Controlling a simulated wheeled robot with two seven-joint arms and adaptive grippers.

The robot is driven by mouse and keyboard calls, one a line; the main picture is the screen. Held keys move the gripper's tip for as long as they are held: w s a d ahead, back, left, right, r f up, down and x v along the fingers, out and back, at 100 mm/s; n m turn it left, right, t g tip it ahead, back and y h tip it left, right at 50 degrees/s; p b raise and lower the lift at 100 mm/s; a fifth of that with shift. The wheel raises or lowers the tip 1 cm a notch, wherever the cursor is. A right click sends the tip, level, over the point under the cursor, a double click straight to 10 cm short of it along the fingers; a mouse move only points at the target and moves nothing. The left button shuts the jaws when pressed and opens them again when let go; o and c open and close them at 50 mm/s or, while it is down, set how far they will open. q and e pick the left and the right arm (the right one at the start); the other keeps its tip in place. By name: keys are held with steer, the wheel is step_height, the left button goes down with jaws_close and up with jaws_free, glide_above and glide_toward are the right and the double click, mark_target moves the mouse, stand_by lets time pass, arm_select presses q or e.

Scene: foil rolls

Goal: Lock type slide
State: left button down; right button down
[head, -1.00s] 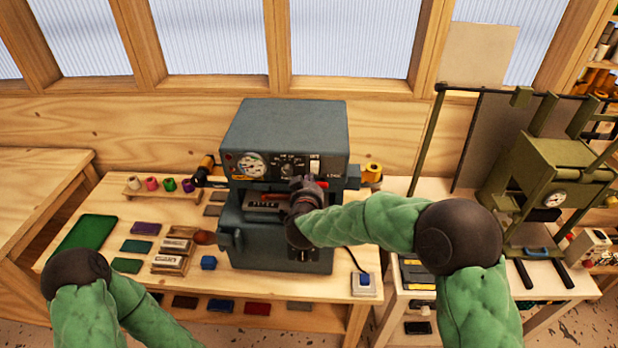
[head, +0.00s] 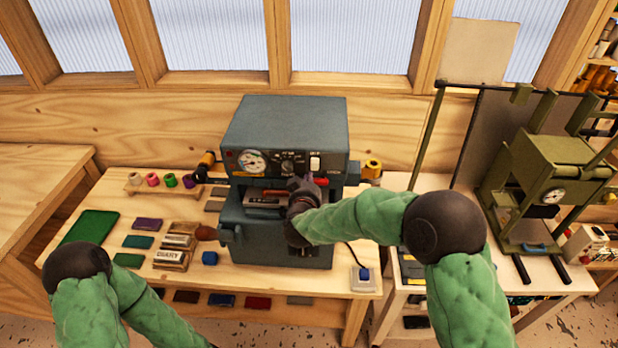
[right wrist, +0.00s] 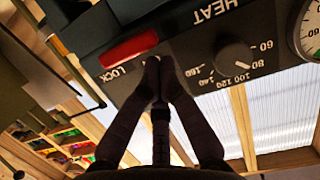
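The red lock slide (right wrist: 130,48) sits on the front of the grey-blue stamping machine (head: 284,130), above the word LOCK in the right wrist view. In the head view, red also shows beside my right gripper (head: 303,187), which partly covers the machine's type holder (head: 262,201). In the right wrist view, my right gripper's fingertips (right wrist: 158,72) are together at the right end of the red slide. I see nothing between them, and cannot tell whether they touch the slide. My left arm shows at lower left, but its gripper is out of view.
A blue-button switch (head: 363,275) stands at right front. A green press (head: 545,175) stands farther right.

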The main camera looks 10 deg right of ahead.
steer(key=f+n+h+p, duration=0.1)
steer(key=n+p, duration=0.1)
steer(key=a+f+n+h+p, duration=0.1)
steer(key=n+p, duration=0.2)
steer(key=shift+w+f, duration=0.15)
steer(key=shift+f, duration=0.15)
stand_by(0.9)
steer(key=shift+f+n, duration=0.2)
steer(key=shift+n, duration=0.1)
steer(key=shift+f, duration=0.35)
stand_by(0.6)
steer(key=shift+r+p, duration=0.1)
steer(key=shift+p, duration=0.2)
